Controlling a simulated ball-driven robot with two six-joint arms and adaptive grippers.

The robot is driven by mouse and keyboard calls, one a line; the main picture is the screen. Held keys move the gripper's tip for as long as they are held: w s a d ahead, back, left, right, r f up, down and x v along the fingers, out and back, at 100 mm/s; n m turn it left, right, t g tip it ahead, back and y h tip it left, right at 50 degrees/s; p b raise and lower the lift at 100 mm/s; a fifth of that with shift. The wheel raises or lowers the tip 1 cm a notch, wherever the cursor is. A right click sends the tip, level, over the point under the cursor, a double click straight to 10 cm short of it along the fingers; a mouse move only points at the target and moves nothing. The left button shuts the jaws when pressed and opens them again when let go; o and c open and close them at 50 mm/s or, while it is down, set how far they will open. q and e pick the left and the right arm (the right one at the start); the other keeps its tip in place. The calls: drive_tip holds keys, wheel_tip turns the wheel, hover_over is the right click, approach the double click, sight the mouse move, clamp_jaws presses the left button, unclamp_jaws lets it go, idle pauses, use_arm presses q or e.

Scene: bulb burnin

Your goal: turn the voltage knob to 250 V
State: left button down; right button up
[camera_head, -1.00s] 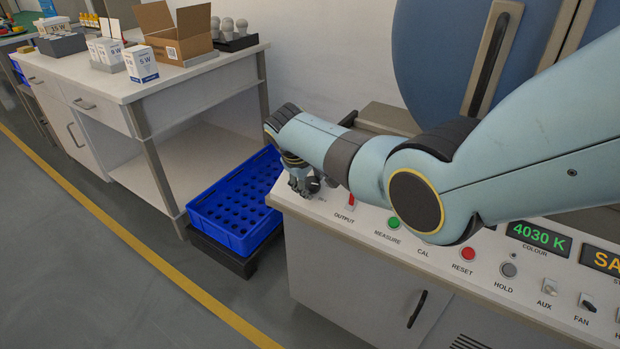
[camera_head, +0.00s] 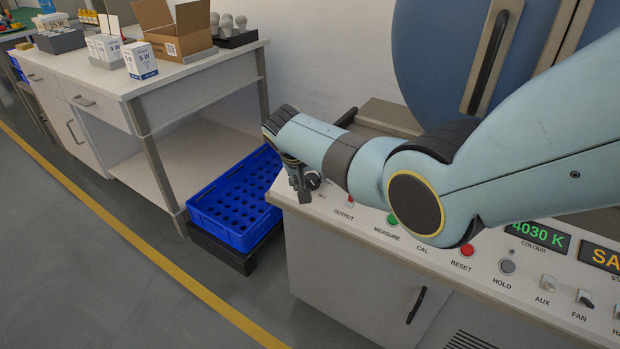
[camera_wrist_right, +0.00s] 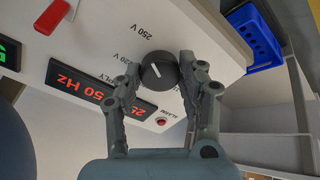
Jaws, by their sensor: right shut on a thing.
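The voltage knob (camera_wrist_right: 160,72) is round and black with a white pointer line, on the white sloping panel. In the right wrist view its pointer aims up and to the left, toward the printed 220 V and 250 V labels; I cannot tell exactly which. My right gripper (camera_wrist_right: 158,80) is shut on the knob, one finger on each side. In the head view the right gripper (camera_head: 303,188) is at the panel's left end, and the arm and fingers hide most of the knob. My left gripper is not in view.
A red-lit display (camera_wrist_right: 95,90) reading 50 Hz and a red alarm button (camera_wrist_right: 161,121) lie close to the knob. Several buttons, such as the green MEASURE one (camera_head: 392,219), line the panel. A blue crate (camera_head: 240,232) stands low beside the panel.

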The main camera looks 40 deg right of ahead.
idle(0.5)
drive_tip(key=o, duration=1.2)
drive_tip(key=v, duration=1.2)
drive_tip(key=shift+a, duration=0.1)
